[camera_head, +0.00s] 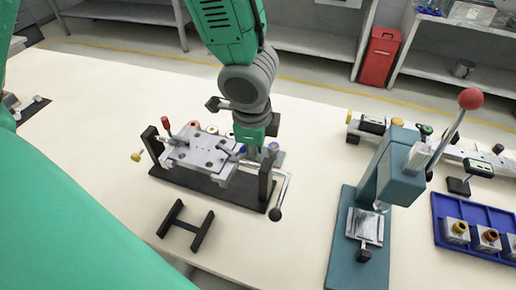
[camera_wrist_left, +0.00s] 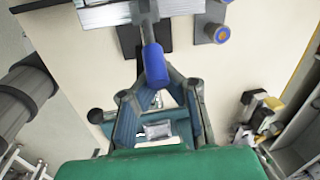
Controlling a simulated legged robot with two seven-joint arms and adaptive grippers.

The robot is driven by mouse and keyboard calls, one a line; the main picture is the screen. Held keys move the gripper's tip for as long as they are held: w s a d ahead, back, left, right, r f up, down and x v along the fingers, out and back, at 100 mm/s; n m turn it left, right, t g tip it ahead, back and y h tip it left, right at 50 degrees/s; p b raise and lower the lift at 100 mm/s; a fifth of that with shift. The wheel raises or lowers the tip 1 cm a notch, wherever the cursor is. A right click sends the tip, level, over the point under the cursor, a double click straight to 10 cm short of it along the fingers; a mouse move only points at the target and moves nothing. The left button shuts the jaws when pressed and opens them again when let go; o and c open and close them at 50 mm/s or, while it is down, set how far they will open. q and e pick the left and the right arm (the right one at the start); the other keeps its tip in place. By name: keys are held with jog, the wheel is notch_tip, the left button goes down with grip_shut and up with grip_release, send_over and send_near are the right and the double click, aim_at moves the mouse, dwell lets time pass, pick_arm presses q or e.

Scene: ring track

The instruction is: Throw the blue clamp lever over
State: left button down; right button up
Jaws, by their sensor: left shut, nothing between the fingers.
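The blue clamp lever (camera_head: 241,151) is on the right part of a grey fixture plate (camera_head: 200,152), held in a dark stand. In the left wrist view the blue handle (camera_wrist_left: 155,66) points down toward my fingers from the grey clamp. My left gripper (camera_head: 251,148) is shut with nothing held, beside the handle at the fixture's right end. In the left wrist view its fingertips (camera_wrist_left: 158,82) are close to the handle's end; I cannot tell whether they touch it. My right gripper is not in view.
A teal press (camera_head: 390,175) with a red-knobbed lever stands to the right. A blue tray (camera_head: 474,232) holds blocks at the far right. A black H-shaped piece (camera_head: 187,227) lies in front of the fixture. A crank with a black knob (camera_head: 275,214) hangs at the stand's right.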

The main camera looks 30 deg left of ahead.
pick_arm(q)
jog(key=c, duration=1.5)
grip_release()
jog(key=shift+s, duration=0.15)
jog(key=shift+d, duration=0.1)
jog(key=shift+r, duration=0.1)
jog(key=shift+d+r, duration=0.25)
jog(key=shift+r, duration=0.25)
notch_tip(320, 180, up, 11)
jog(key=s, duration=0.1)
jog(key=shift+s+f, duration=0.15)
jog(key=shift+s, duration=0.2)
jog(key=shift+d, duration=0.15)
